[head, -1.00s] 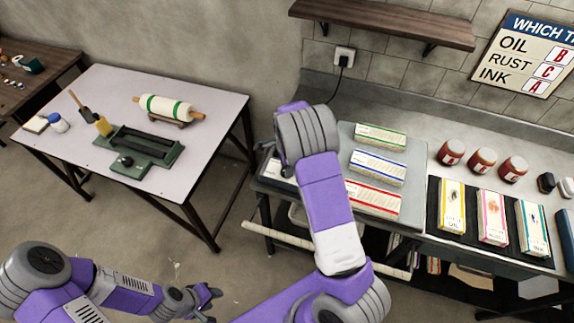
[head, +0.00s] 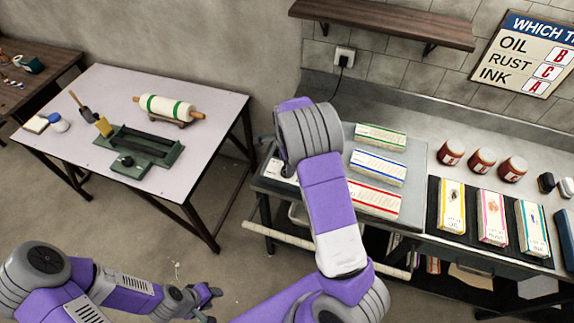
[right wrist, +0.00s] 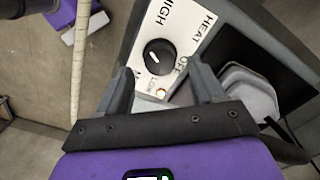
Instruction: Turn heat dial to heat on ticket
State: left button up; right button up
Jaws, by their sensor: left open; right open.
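The heat dial (right wrist: 159,57) is a round black knob with a white mark, on a white panel (right wrist: 200,20) lettered HIGH, HEAT, LOW and OFF. In the head view my right arm mostly hides this gripper and the panel. My left gripper (head: 212,304) is open and empty over the floor at the lower left. I cannot make out a ticket.
A grey bench (head: 410,205) carries boxed strips, red jars (head: 482,160) and packets on a dark mat. A sign (head: 525,55) hangs on the wall. A pale table (head: 85,110) with a green press (head: 145,150) stands left. A pale rail (head: 262,231) runs below the bench.

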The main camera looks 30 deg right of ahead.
pick_arm(q)
jog(key=shift+r, duration=0.2)
pick_arm(e)
notch_tip(320, 180, up, 5)
dwell(0.5)
